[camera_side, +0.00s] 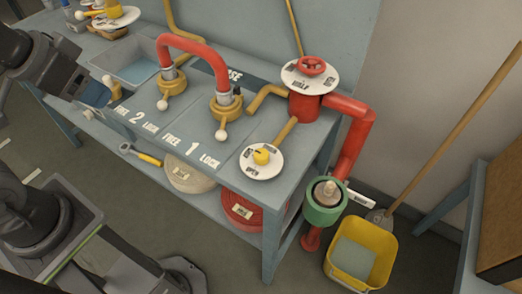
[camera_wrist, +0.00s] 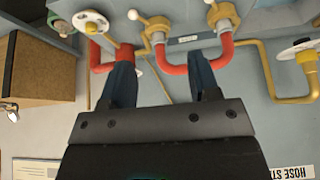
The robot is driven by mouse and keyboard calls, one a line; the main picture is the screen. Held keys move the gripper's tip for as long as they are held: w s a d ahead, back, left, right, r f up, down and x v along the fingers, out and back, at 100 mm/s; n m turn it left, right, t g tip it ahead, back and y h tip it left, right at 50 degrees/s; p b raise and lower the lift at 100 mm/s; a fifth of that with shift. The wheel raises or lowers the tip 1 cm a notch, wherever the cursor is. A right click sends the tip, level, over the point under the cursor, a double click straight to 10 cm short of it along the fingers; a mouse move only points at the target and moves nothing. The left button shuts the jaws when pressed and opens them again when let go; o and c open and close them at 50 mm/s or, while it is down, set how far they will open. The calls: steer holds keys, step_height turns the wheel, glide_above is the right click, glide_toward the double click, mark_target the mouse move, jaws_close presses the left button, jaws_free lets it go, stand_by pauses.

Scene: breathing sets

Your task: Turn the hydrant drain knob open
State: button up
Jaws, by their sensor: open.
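A round yellow knob (camera_side: 262,155) sits in the middle of a white dial (camera_side: 263,172) at the front right of the grey bench. The dial carries dark lettering, with OPEN at its front. A yellow pipe joins it to the red hydrant body (camera_side: 304,106). The dial also shows at the upper left of the wrist view (camera_wrist: 91,25), with the knob small at its centre. My gripper (camera_wrist: 160,52) is open and empty, its two dark fingers spread apart. In the side view it is at the far left, well away from the knob.
A red wheel (camera_side: 312,66) tops the hydrant. A red hose (camera_side: 195,46) arches between two yellow-based couplings with white-ball levers. A green-collared outlet (camera_side: 325,203) hangs beside the bench above a yellow bucket (camera_side: 374,239). A sink (camera_side: 135,68) lies at the left.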

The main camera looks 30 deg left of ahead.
steer(key=shift+o, duration=0.4)
steer(key=w+d+r+m+g, duration=0.1)
steer(key=w+d+m, duration=0.2)
steer(key=w+m, duration=0.2)
steer(key=shift+w+d+r+m+g+h, duration=0.3)
steer(key=shift+d+m, duration=0.05)
steer(key=shift+m, duration=0.25)
steer(key=m+g, duration=0.4)
steer(key=m, duration=1.4)
glide_above(261, 153)
step_height(261, 153, down, 9)
step_height(261, 153, down, 14)
steer(key=shift+r, duration=0.1)
steer(key=shift+c, duration=0.4)
steer(key=c, duration=0.8)
steer(key=shift+c, duration=0.2)
